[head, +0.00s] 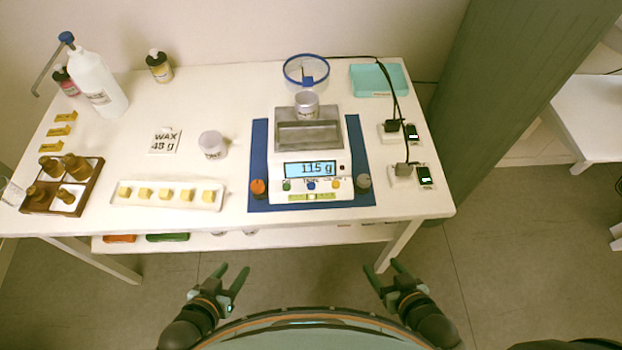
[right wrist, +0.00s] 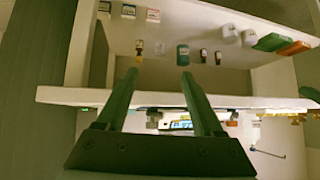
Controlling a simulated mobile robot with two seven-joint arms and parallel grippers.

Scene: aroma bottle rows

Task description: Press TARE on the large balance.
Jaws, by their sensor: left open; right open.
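The large balance (head: 291,171) stands on a blue mat (head: 259,146) on the white table, its lit display (head: 311,169) reading about 115 g. A row of small coloured buttons sits under the display: green (head: 286,185), blue (head: 311,185) and yellow (head: 336,184); their labels are too small to read surely. A small metal tin (head: 306,104) stands on the balance's pan. My left gripper (head: 234,275) and my right gripper (head: 387,270) are both open and empty, in front of the table's front edge and apart from the balance. The right gripper's fingers also show in the right wrist view (right wrist: 158,80).
A tray of wax cubes (head: 211,195), a white jar (head: 212,144) and a WAX 48 g card (head: 165,141) lie to the left. Plugged sockets (head: 404,170) are at right. A lower shelf (head: 267,237) runs under the tabletop.

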